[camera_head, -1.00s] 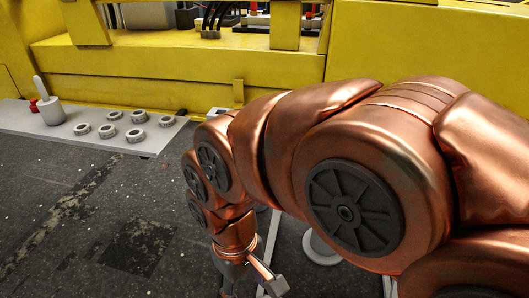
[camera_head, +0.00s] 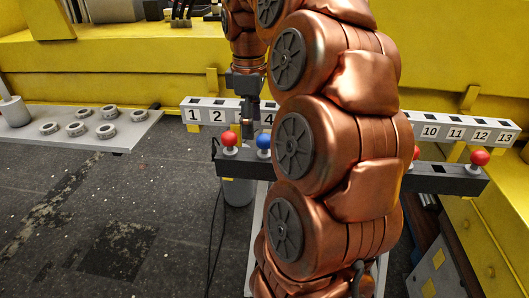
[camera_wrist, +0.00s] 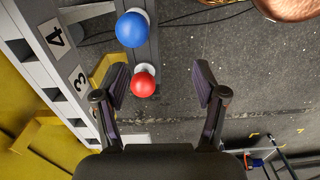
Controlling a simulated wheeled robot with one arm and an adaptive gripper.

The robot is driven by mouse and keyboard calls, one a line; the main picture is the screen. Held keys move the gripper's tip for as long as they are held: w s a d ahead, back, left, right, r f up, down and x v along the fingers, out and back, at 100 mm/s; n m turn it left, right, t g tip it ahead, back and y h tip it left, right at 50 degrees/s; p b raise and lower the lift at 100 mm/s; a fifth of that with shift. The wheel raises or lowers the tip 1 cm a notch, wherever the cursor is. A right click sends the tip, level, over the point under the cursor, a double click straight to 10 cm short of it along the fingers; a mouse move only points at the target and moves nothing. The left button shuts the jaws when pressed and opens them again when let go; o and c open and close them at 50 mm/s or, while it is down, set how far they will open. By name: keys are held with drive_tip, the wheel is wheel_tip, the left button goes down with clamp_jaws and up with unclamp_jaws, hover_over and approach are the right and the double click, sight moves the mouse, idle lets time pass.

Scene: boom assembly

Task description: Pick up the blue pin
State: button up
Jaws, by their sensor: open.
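The blue pin (camera_head: 264,141) has a round blue head on a white collar and stands in a dark rail (camera_head: 455,183). In the wrist view the blue pin (camera_wrist: 132,29) lies ahead of the left fingertip, outside the gap. A red pin (camera_head: 229,140) stands just left of it in the head view. In the wrist view that red pin (camera_wrist: 144,84) appears between the fingers, nearer the left one. My gripper (camera_wrist: 161,78) is open and empty. In the head view my gripper (camera_head: 247,128) points down near the two pins. My arm hides the rail's middle.
A numbered white rail (camera_head: 470,133) runs behind the dark rail. More red pins (camera_head: 480,157) stand at the right. A grey plate (camera_head: 130,138) with several ring parts (camera_head: 107,131) lies at left. A yellow structure (camera_head: 120,75) closes off the back.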

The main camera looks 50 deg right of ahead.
sight(265, 135)
drive_tip(key=d, duration=0.4)
drive_tip(key=shift+s+d+r, duration=0.1)
drive_tip(key=shift+s+r, duration=0.15)
drive_tip(key=shift+w+f+p, duration=0.15)
drive_tip(key=shift+f+p, duration=1.05)
drive_tip(key=shift+f, duration=2.6)
clamp_jaws()
